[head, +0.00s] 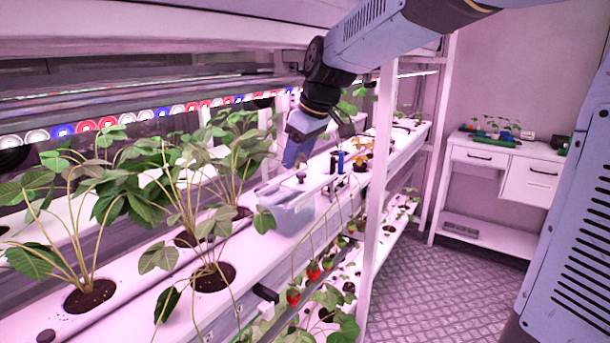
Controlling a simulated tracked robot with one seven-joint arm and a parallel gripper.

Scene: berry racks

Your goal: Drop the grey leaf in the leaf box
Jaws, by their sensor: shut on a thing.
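My gripper (290,165) points down over the upper rack shelf, above or just behind the leaf box in this view. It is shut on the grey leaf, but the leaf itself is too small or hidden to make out. A translucent blue-grey open box, which looks like the leaf box (285,217), sits on the white shelf beside the plants. Its inside is mostly hidden by its front wall. I cannot tell from this one view whether the gripper is directly over the opening.
Strawberry plants (85,295) stand in holes in the white gutter (140,308) at left. Red berries (313,271) hang at its front edge. A white post (378,170) rises right of the box. A white desk (500,165) stands at the back right. The aisle floor is clear.

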